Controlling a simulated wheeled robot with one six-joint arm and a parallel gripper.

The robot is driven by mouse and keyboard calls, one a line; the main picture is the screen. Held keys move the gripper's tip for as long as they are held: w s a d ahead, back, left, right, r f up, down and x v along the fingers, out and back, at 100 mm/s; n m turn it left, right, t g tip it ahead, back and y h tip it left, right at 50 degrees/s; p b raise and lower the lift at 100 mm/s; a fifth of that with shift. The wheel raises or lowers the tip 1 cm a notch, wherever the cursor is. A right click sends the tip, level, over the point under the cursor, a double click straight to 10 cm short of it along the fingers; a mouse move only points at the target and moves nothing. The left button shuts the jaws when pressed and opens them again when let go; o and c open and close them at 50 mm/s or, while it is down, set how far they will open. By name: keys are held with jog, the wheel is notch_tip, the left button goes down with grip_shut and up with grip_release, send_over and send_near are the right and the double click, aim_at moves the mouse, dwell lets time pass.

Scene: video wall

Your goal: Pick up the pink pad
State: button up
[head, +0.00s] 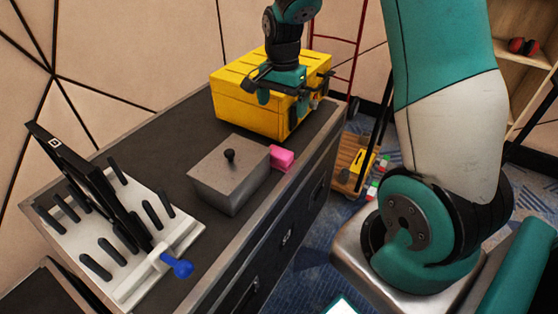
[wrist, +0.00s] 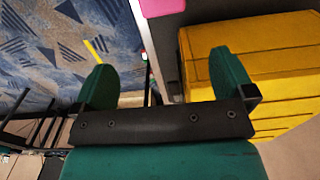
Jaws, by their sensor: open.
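The pink pad (head: 281,157) lies on the dark counter top, beside the right side of a grey lidded box. In the wrist view the pink pad (wrist: 162,7) shows at the top edge, partly cut off, beyond the fingertips. My gripper (head: 287,93) is in front of and over the yellow case, apart from the pad and farther back along the counter. In the wrist view my gripper (wrist: 165,75) shows two green fingers spread wide with nothing between them.
The grey box (head: 230,173) with a black knob stands close to the pad. The yellow case (head: 245,112) stands behind it and also fills the right of the wrist view (wrist: 275,70). A white rack (head: 120,240) with black pegs is at front left. The counter's right edge is near the pad.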

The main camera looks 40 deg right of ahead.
send_over(280, 151)
jog(key=f, duration=1)
jog(key=shift+s+d, duration=0.1)
jog(key=shift+d, duration=0.1)
jog(key=f, duration=0.5)
jog(key=shift+a+f, duration=0.2)
jog(key=shift+f, duration=0.1)
jog(key=c, duration=0.9)
notch_tip(280, 151, up, 20)
jog(key=shift+p, duration=0.4)
